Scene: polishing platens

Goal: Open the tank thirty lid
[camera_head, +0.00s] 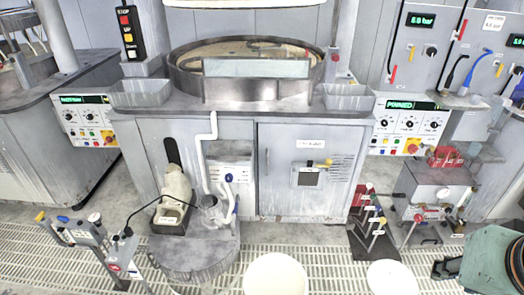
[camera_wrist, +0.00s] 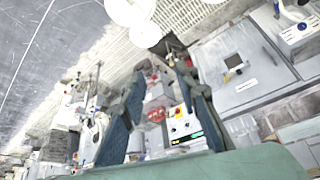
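I cannot tell which thing is tank thirty, as no readable label shows that name. A grey round drum (camera_head: 195,262) with a flat top stands at the lower left in the head view, with a pale bottle-like thing (camera_head: 174,185) and a small pump (camera_head: 212,210) on it. Two white round tops, one large (camera_head: 276,275) and one smaller (camera_head: 392,278), are at the bottom edge. White round shapes also show at the top of the wrist view (camera_wrist: 145,34). My gripper (camera_wrist: 160,74) has its dark fingers apart with nothing held between them. It is away from the drum.
A polishing platen (camera_head: 250,85) sits on a grey cabinet (camera_head: 305,200) with a closed door. A grey cart-like unit (camera_head: 435,195) and a dark stand with coloured handles (camera_head: 372,228) are at the right. Slatted floor (camera_head: 330,262) shows between the things.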

